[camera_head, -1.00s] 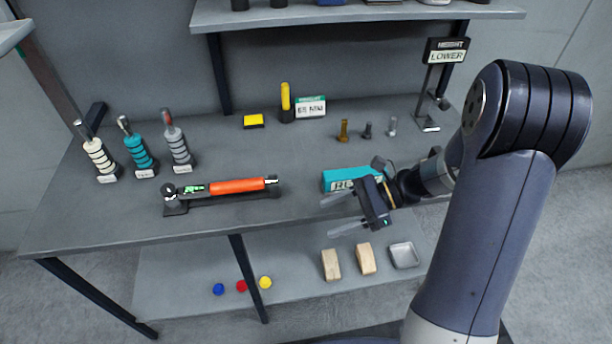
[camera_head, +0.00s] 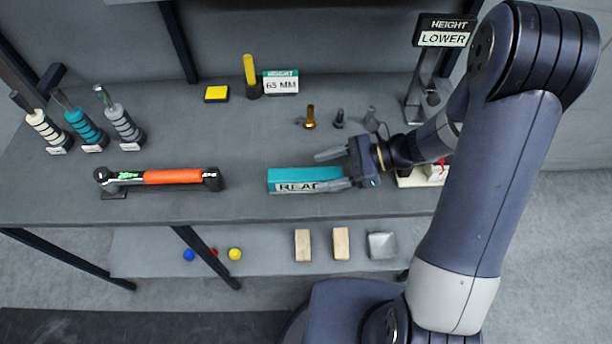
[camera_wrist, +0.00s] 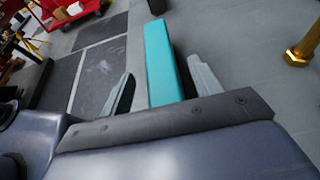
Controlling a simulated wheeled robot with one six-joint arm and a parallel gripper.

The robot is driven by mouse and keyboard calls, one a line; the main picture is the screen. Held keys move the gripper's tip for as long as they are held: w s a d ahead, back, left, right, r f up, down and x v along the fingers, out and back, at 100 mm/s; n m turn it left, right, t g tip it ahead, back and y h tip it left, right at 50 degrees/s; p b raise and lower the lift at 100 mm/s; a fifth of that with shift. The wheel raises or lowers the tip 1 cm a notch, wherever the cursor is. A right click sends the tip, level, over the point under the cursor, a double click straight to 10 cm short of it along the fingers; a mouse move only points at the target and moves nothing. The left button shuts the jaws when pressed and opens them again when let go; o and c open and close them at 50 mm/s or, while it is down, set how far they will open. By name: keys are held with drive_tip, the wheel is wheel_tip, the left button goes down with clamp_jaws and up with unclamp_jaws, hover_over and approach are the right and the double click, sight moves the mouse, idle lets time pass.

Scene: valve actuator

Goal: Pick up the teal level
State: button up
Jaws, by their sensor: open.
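The teal level (camera_head: 290,175) is a long teal block with a white label on its front, lying on the workbench right of centre in the head view. My gripper (camera_head: 335,170) is open at its right end, with one finger along the far side and the other near the front side. The right part of the level is hidden by the gripper. In the wrist view the level (camera_wrist: 161,65) runs away between my two spread fingers (camera_wrist: 158,88). I cannot tell whether either finger touches it.
A torque wrench (camera_head: 160,177) with an orange handle lies to the left. Handled tools with ringed grips (camera_head: 85,128) stand at far left. A brass bolt (camera_head: 310,117) and dark bolts stand behind the level. A height sign (camera_head: 443,38) stands back right. Bench between wrench and level is clear.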

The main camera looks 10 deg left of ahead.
sight(312, 173)
drive_tip(key=shift+x, duration=1.55)
drive_tip(key=shift+r, duration=0.1)
drive_tip(key=c, duration=1.3)
drive_tip(key=shift+r, duration=0.1)
